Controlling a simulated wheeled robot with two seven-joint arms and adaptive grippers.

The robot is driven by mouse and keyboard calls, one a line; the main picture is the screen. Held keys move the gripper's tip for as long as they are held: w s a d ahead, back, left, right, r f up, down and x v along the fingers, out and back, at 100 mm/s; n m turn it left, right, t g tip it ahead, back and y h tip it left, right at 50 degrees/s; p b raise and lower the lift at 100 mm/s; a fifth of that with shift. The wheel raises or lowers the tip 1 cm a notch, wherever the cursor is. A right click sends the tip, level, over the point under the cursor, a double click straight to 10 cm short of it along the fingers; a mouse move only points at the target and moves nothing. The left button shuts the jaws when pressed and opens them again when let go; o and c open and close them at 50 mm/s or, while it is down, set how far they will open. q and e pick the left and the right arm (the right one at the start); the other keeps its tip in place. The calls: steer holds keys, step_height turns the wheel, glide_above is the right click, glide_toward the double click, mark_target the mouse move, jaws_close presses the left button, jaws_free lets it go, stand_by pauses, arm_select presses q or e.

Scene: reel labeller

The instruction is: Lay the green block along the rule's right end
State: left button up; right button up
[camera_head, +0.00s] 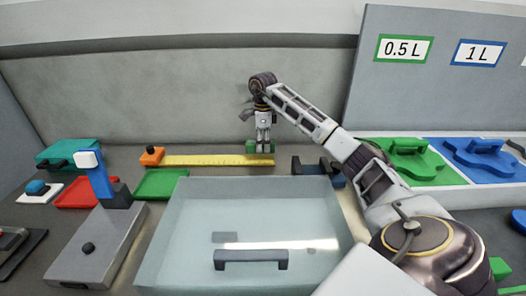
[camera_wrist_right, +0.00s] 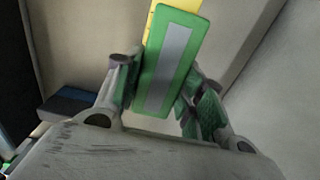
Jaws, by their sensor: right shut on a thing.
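The yellow rule (camera_head: 205,160) lies along the back of the bench, by the rear wall. My right gripper (camera_head: 262,144) points down at the rule's right end. It is shut on the green block (camera_wrist_right: 168,62), which has a grey stripe along its face in the right wrist view. A piece of the yellow rule (camera_wrist_right: 158,8) shows beyond the block's far end there. In the head view the fingers hide much of the block, and I cannot tell whether it touches the rule or bench. My left gripper is in neither view.
An orange piece with a black knob (camera_head: 152,156) sits at the rule's left end. A large clear lid with a dark handle (camera_head: 250,260) fills the front middle. Green (camera_head: 160,184) and red (camera_head: 72,196) trays lie left.

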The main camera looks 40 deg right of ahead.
mark_target(263, 150)
step_height(263, 150, down, 2)
steer(key=shift+f, duration=0.15)
steer(key=shift+f+b, duration=0.3)
steer(key=shift+f, duration=0.4)
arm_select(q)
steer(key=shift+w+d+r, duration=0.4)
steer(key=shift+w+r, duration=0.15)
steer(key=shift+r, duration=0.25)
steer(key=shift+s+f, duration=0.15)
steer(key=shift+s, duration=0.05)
arm_select(e)
steer(key=shift+f, duration=0.1)
steer(key=o, duration=1.1)
